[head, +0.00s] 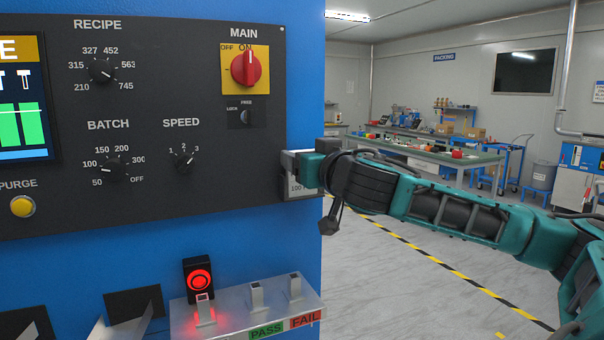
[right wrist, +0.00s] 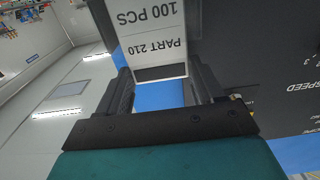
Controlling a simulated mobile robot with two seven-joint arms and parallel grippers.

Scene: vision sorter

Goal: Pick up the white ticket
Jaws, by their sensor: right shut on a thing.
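The white ticket (right wrist: 150,30) fills the upper middle of the right wrist view. It is printed "100 PCS" and "PART 210" and has a dark strip along one edge. My right gripper (head: 301,163) is shut on it, with one dark finger on each side of it in the wrist view. In the head view the ticket (head: 297,188) shows only partly below the gripper, at the right edge of the machine's black panel. I cannot tell whether it still touches the machine. My left gripper is not in view.
The blue machine's control panel (head: 216,165) has a red main switch (head: 246,68), several dials and a yellow purge button (head: 23,207). Below it a grey shelf (head: 236,319) carries a red-lit scanner (head: 199,281) and PASS and FAIL labels. Open floor (head: 380,290) lies to the right.

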